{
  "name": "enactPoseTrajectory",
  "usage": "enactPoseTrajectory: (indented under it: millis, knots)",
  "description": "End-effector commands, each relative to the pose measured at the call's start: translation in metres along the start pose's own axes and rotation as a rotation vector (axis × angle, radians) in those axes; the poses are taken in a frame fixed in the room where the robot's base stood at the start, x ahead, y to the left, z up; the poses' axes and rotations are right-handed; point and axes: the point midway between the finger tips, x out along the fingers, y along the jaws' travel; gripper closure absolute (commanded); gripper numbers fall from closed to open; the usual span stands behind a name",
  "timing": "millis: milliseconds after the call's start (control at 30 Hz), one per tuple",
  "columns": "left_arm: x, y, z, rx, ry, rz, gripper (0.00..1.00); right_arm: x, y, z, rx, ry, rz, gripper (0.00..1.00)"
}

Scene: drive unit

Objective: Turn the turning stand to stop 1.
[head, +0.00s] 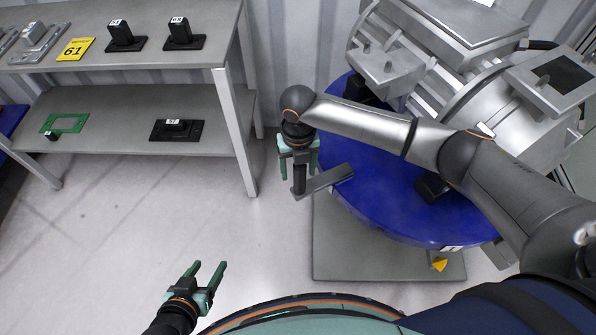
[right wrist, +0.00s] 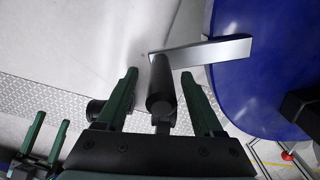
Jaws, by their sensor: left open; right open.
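The turning stand has a round blue disc (head: 375,205) above a grey base plate (head: 335,262). A grey bar (head: 330,178) sticks out from the disc's left edge and carries a dark upright grip (right wrist: 160,97). My right gripper (head: 298,165) is open, pointing down, with its fingers on either side of the grip; gaps show in the right wrist view. A yellow pointer (head: 439,264) sits on the base below a small white label (head: 452,248) on the disc's rim; its writing is too small to read. My left gripper (head: 208,268) is open and empty over the floor.
A large grey drive unit (head: 440,90) stands on the disc. A grey two-level shelf (head: 125,77) at the upper left holds black parts, a yellow sign (head: 76,49) and a green frame (head: 64,123). The floor between shelf and stand is clear.

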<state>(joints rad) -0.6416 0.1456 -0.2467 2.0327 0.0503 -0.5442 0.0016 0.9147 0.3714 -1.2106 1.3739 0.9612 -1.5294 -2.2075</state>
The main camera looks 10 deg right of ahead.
Motion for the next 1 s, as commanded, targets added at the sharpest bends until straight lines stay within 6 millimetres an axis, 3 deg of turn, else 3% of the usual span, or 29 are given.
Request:
enactPoseTrajectory:
  millis: [33,200,400,600,1000]
  knots:
    - [-0.003,0.001,-0.004,-0.001,0.0,0.0,0.39,-0.015,0.0,0.002,0.001,-0.005,0.001,0.31]
    - [-0.005,0.002,-0.006,-0.003,-0.005,0.002,0.39,-0.053,0.0,0.001,0.0,-0.005,0.001,0.31]
    - [-0.006,0.004,-0.011,-0.003,-0.001,0.005,0.39,-0.084,0.0,0.001,0.001,-0.004,0.001,0.31]
    - [-0.006,0.004,-0.015,-0.002,0.008,0.007,0.39,-0.096,0.0,0.001,0.002,-0.003,0.0,0.31]
    - [-0.005,0.005,-0.015,-0.001,0.009,0.008,0.39,-0.096,0.0,0.001,0.002,-0.003,0.001,0.31]
